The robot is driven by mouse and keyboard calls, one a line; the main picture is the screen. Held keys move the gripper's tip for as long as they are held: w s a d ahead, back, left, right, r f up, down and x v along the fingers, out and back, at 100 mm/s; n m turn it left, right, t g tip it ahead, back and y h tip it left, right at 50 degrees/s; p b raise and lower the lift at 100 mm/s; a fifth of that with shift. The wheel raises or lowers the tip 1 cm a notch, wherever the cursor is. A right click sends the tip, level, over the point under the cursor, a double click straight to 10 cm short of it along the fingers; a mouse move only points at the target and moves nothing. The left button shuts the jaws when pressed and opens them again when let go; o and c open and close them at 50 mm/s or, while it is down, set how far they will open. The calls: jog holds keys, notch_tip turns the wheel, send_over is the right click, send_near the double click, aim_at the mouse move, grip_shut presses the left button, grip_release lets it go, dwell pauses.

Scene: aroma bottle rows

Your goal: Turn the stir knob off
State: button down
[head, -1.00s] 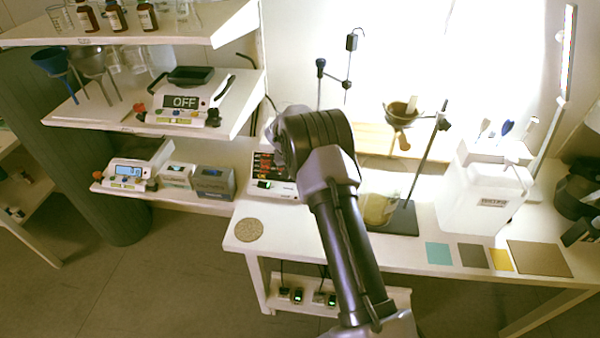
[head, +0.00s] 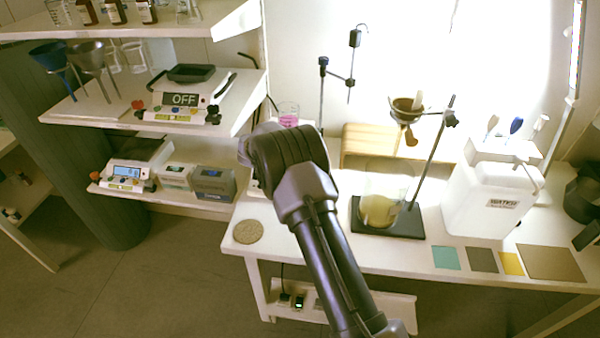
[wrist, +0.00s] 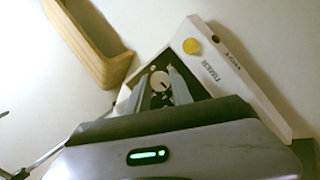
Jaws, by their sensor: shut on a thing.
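The stir knob, which I take to be the pale round knob (wrist: 160,80), is on a dark panel of a white device (wrist: 235,78) in the wrist view. The fingers of my gripper (wrist: 161,89) are on either side of it, shut on it. The knob's pointer is too small to read. A yellow knob (wrist: 191,46) sits on the device beside the printed word TIMER. In the head view my arm hides most of this device and my fingertips. A beaker of pink liquid (head: 288,117) shows just behind my arm.
A wooden box (head: 375,143) is behind. A white water container (head: 487,200) stands further right. A scale reading OFF (head: 183,100) is on the left shelf.

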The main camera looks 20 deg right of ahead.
jog(key=shift+n, duration=0.5)
jog(key=c, duration=1.1)
grip_release()
jog(key=p+v, duration=0.1)
jog(key=v, duration=0.4)
jog(key=p+v, duration=0.2)
jog(key=v, duration=0.4)
jog(key=p+v, duration=0.2)
jog(key=v, duration=0.4)
jog(key=shift+s+a+f, duration=0.15)
jog(key=shift+a, duration=0.3)
